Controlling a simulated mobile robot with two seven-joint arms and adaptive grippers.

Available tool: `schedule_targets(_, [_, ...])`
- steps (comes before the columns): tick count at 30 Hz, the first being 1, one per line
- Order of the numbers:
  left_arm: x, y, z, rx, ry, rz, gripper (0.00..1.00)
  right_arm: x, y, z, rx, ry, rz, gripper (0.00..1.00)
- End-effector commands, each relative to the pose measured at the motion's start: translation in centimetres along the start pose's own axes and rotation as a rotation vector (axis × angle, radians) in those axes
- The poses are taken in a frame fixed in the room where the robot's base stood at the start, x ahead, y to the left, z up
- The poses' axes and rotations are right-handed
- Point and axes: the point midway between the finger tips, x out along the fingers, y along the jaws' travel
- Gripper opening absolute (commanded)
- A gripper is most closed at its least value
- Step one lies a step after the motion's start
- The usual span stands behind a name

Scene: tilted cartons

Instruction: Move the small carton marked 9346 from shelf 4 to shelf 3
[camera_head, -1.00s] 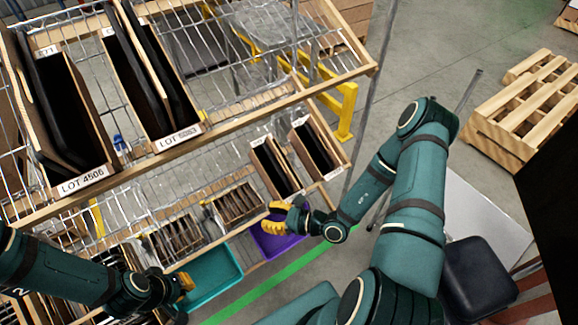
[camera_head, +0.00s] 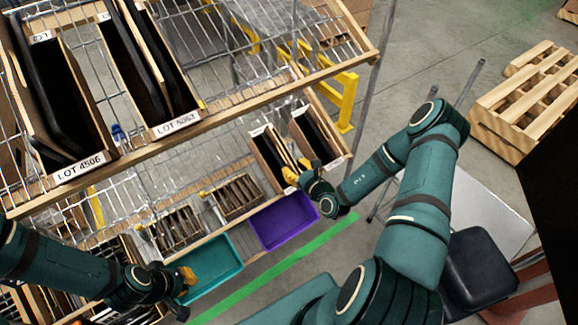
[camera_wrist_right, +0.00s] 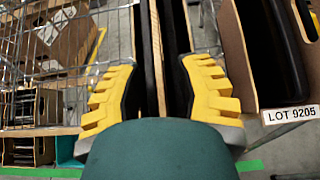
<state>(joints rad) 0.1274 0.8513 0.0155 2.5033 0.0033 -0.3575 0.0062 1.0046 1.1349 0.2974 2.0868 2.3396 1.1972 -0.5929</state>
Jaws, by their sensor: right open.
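Two small open cartons with dark contents stand side by side on the lower shelf in the head view. The left one (camera_head: 268,157) has a front label too small to read; I cannot make out 9346 anywhere. The right one (camera_head: 318,138) appears to be the carton marked LOT 9205 (camera_wrist_right: 248,62) in the right wrist view. My right gripper (camera_head: 297,172) is open at the near end of the left carton. In the right wrist view its yellow fingers (camera_wrist_right: 158,95) stand either side of thin brown and black upright panels. My left gripper (camera_head: 186,280) is by the teal bin; its jaw state is unclear.
The upper shelf holds larger cartons, LOT 4506 (camera_head: 75,120) and LOT 5063 (camera_head: 150,75). A purple bin (camera_head: 283,222) and a teal bin (camera_head: 213,268) sit along the lower front, near slotted wooden racks (camera_head: 236,196). A pallet (camera_head: 525,105) lies on the floor at right.

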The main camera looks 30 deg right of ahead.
Motion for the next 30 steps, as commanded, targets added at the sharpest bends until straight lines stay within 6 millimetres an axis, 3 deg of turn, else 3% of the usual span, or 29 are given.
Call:
schedule_targets(9, [0.0,0.0,0.0,0.000,0.000,0.000,0.00,2.8,0.0,0.1,-0.001,-0.001,0.000,0.34])
schedule_targets(21, [0.0,0.0,0.0,0.000,0.000,0.000,0.00,3.1,0.0,0.1,0.000,0.000,0.001,0.38])
schedule_targets(27, [0.0,0.0,0.0,0.000,0.000,0.000,0.00,3.1,0.0,0.1,0.000,0.000,0.001,0.03])
schedule_targets(30, [0.0,0.0,0.0,0.000,0.000,0.000,0.00,3.1,0.0,0.1,0.000,0.000,0.001,0.00])
